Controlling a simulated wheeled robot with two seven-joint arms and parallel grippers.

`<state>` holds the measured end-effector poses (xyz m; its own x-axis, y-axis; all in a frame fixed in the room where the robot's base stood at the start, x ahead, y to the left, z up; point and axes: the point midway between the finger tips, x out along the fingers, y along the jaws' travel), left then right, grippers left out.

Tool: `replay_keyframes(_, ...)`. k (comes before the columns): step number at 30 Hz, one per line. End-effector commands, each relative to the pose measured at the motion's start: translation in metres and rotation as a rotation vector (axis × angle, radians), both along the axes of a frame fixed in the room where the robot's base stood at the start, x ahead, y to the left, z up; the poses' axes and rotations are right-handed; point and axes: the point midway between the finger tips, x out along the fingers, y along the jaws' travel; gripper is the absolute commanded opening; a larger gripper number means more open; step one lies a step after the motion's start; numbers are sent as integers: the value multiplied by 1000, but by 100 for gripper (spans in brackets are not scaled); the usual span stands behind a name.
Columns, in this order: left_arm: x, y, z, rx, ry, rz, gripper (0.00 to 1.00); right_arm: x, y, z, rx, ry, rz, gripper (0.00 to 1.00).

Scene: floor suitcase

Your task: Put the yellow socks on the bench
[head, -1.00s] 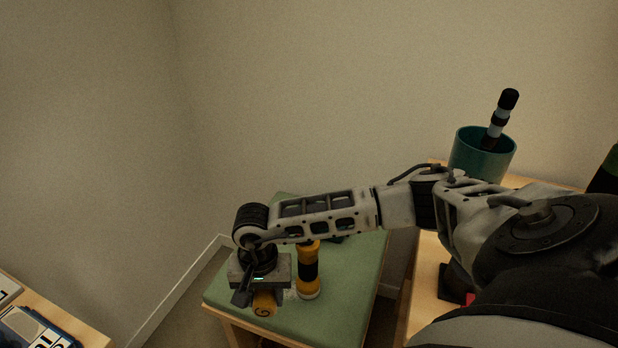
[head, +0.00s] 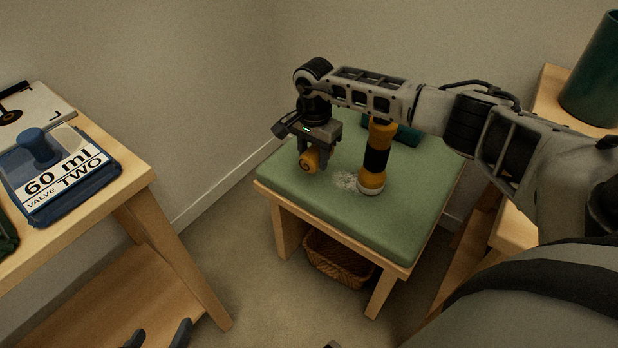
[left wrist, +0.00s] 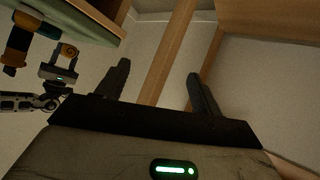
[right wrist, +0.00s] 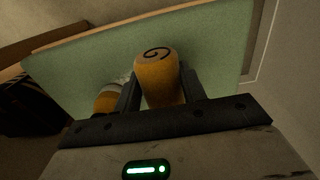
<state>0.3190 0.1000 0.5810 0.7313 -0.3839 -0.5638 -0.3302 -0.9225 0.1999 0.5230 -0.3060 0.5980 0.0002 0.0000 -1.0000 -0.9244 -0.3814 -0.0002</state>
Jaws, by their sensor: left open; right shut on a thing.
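The yellow socks (head: 309,161) are a rolled bundle with a dark spiral on the end. My right gripper (head: 318,150) is shut on them, above the left part of the green-cushioned bench (head: 330,205). The socks' spiral end also shows between the fingers in the right wrist view (right wrist: 156,70). I cannot tell whether the socks touch the cushion. My left gripper (head: 157,338) is open and empty, its fingertips just visible at the bottom of the head view, low beside the left table. The left wrist view shows its two fingers apart (left wrist: 158,95).
A yellow-and-black cylinder (head: 375,160) stands on the bench beside the socks, near a pale patch. A dark green item (head: 405,134) lies behind it. A wicker basket (head: 338,262) sits under the bench. Wooden furniture stands left (head: 130,180) and right (head: 548,90), the right one bearing a teal container (head: 598,75).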

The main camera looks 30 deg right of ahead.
Motion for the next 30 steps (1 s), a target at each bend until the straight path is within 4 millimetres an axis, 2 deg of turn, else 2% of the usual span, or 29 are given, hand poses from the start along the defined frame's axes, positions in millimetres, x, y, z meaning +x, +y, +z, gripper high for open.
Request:
replay_keyframes(1, 1, -3, -11, -15, -31, -7, 67, 6, 0, -18, 1, -2, -1, 19)
replay_keyframes(6, 4, -10, 7, -58, -127, -14, 67, 17, -1, -25, 0, -1, 0, 19)
replay_keyframes(11, 5, -12, 15, -76, -166, -16, 67, 21, -1, -28, 0, -1, 1, 19)
replay_keyframes(14, 4, -15, 19, -99, -211, -22, 67, 26, -1, -36, 2, -1, 1, 19)
replay_keyframes(18, 4, -19, 28, -149, -266, -21, 67, 23, -2, -60, 1, 3, 1, 19)
replay_keyframes(23, 5, -20, 35, -172, -270, -19, 67, 24, -2, -60, 0, -1, 2, 19)
replay_keyframes(30, 5, -21, 33, -181, -270, -17, 67, 24, -2, -64, 0, 0, 1, 19)
